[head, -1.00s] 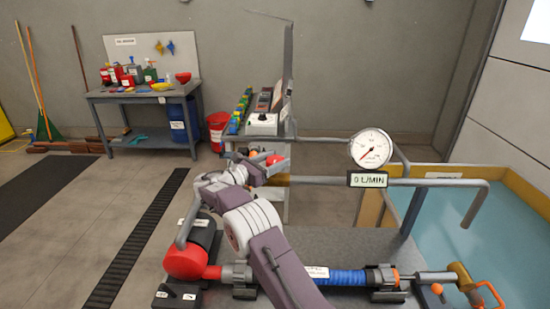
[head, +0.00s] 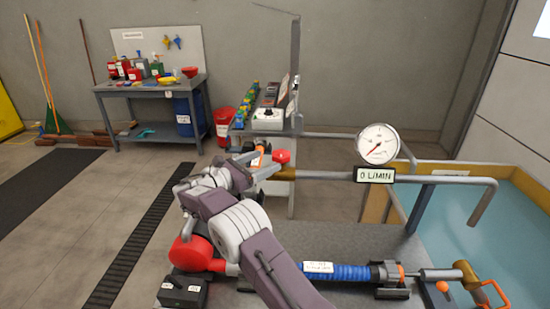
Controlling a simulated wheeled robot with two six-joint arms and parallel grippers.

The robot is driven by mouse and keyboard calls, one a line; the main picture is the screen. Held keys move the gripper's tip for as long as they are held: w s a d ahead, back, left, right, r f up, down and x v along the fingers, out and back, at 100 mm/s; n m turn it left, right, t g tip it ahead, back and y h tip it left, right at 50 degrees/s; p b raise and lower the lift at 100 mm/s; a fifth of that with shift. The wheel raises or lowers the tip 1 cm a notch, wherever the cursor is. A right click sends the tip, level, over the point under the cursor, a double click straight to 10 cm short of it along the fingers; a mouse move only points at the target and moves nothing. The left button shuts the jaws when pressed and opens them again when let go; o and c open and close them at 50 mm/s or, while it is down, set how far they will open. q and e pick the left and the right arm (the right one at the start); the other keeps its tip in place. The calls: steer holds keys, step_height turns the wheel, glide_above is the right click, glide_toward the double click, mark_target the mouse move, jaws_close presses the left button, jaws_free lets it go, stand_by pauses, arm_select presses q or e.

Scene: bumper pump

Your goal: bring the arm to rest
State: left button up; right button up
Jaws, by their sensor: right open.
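My right arm rises from the bottom middle across the pump bench. Its gripper (head: 254,167) is open, with nothing seen between its fingers. It shows just left of a red knob (head: 281,157) on the pipe; I cannot tell the gap in depth. The red pump (head: 194,254) is partly hidden behind my arm. A round dial gauge (head: 378,144) stands above a display (head: 375,175) that reads 0 L/MIN. My left gripper is out of view.
A blue hose section (head: 345,273) lies along the grey bench (head: 340,240). A water tank (head: 465,205) with a yellow rim is at the right. A side table with a control box (head: 268,118) stands behind. Open floor (head: 75,235) lies at the left.

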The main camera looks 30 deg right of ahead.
steer(key=shift+s+a, duration=0.15)
steer(key=shift+a, duration=0.45)
